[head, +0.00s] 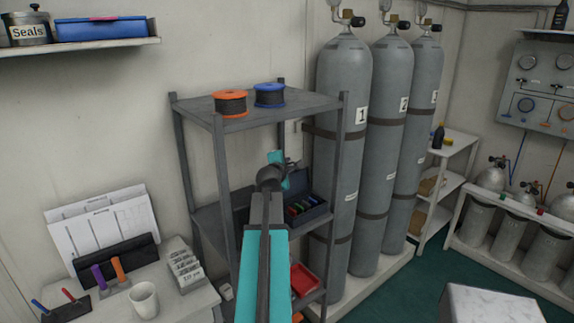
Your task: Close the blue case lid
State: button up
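A dark blue case (317,216) stands on the middle shelf of the grey rack. Its front is toward me and several coloured items show inside it, so it is open. A dark panel that looks like its raised lid (296,178) stands at the back, partly hidden by my arm. My arm reaches up across the rack, and my gripper (277,158) is beside the raised panel, at its left. Its fingers are too small and hidden to tell whether they are open or shut, or whether they touch the lid.
The rack's top shelf (310,103) holds an orange spool (230,104) and a blue spool (269,96). A red tray (303,281) is below. Tall grey cylinders (342,160) stand close at the right. A blue box (100,28) sits on the wall shelf.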

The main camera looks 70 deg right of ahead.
jog(key=shift+d+f, duration=0.1)
jog(key=shift+d, duration=0.15)
grip_shut()
dwell(1.4)
jog(key=shift+a, duration=0.15)
jog(key=shift+w, duration=0.1)
jog(key=shift+b, duration=0.3)
